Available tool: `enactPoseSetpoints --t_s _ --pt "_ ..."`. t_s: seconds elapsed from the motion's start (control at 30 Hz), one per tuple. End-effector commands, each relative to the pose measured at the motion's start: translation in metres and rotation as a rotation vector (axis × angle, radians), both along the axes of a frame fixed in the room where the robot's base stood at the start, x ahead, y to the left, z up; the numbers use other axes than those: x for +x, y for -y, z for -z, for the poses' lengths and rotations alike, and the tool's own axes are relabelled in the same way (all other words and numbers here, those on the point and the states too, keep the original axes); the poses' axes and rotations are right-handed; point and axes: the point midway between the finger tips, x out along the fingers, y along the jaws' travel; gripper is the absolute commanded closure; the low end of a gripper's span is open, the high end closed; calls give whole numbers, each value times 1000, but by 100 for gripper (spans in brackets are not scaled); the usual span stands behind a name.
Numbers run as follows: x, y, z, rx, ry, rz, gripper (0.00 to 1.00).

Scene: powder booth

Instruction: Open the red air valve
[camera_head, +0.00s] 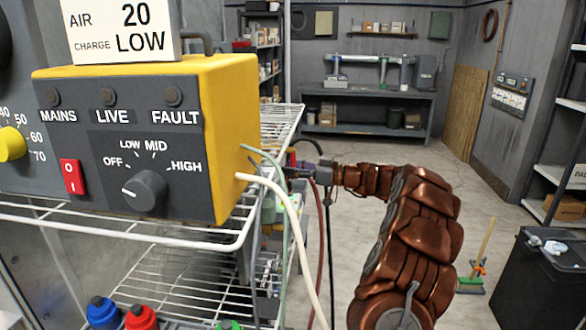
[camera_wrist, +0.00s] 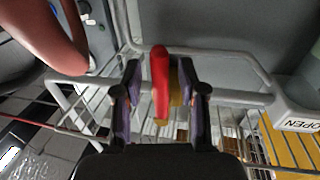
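The red air valve's lever (camera_wrist: 159,75) shows in the wrist view as a narrow red handle, with a yellowish part behind its lower end. My gripper (camera_wrist: 158,85) has its two purple-padded fingers on either side of the lever, with gaps visible on both sides. It looks open around the lever; I cannot tell whether a pad touches it. A tag reading OPEN (camera_wrist: 298,123) is at the right. In the head view my gripper (camera_head: 298,170) is beside the wire rack, right of the yellow control box (camera_head: 232,110).
The wire rack (camera_head: 150,232) holds the control box, with pale hoses (camera_head: 290,210) and a dark red hose (camera_head: 316,240) hanging near my gripper. A curved reddish hose (camera_wrist: 45,35) is at upper left in the wrist view. A black bin (camera_head: 535,285) stands right.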

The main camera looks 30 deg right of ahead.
Motion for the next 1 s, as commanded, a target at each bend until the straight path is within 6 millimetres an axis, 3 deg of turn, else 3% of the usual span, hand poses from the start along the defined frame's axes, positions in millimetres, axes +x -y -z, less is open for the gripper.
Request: enactPoseSetpoints --t_s 0.03,0.4,1.0 --pt "0 0 0 0 0 0 63" --pt "0 0 0 1 -1 0 100" --pt "0 0 1 2 -3 0 100"
